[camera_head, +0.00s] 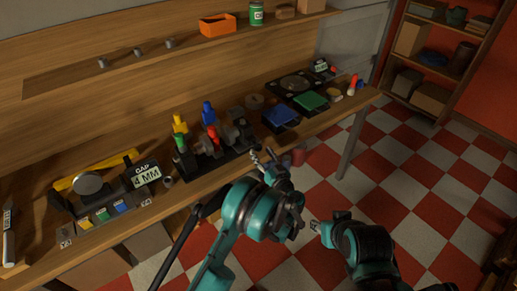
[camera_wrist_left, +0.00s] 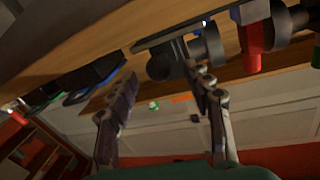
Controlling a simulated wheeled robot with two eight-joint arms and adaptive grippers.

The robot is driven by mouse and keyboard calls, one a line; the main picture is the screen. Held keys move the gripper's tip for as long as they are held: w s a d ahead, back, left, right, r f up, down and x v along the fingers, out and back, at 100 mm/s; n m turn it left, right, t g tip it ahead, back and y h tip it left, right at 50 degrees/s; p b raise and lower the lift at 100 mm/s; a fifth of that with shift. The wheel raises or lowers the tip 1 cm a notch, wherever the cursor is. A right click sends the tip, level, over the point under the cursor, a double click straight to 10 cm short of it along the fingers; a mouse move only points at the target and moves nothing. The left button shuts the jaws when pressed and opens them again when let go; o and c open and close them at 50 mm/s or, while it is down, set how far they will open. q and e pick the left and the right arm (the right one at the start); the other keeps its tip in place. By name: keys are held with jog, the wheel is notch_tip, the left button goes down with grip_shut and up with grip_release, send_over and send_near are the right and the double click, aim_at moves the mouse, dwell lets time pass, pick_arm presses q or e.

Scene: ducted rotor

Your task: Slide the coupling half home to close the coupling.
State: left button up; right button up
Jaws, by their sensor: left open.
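The dark coupling assembly (camera_head: 232,137) stands on a black base (camera_head: 218,166) on the bench, with red, blue, yellow and green parts beside it. In the left wrist view, dark round bodies (camera_wrist_left: 207,45) hang from the tilted base near a red part (camera_wrist_left: 252,35). I cannot tell which body is the coupling half. My left gripper (camera_head: 263,160) is open and empty, just right of and in front of the base.
A sign (camera_head: 147,175) reads "GAP 4 MM" left of the base. A blue tray (camera_head: 281,114) and a green tray (camera_head: 311,101) lie to the right. A shelf with an orange bin (camera_head: 217,25) runs above. Open checkered floor (camera_head: 400,170) lies in front of the bench.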

aim_at(260, 150)
pick_arm(q)
jog(key=shift+b+x, duration=0.35)
jog(key=shift+x, duration=1.55)
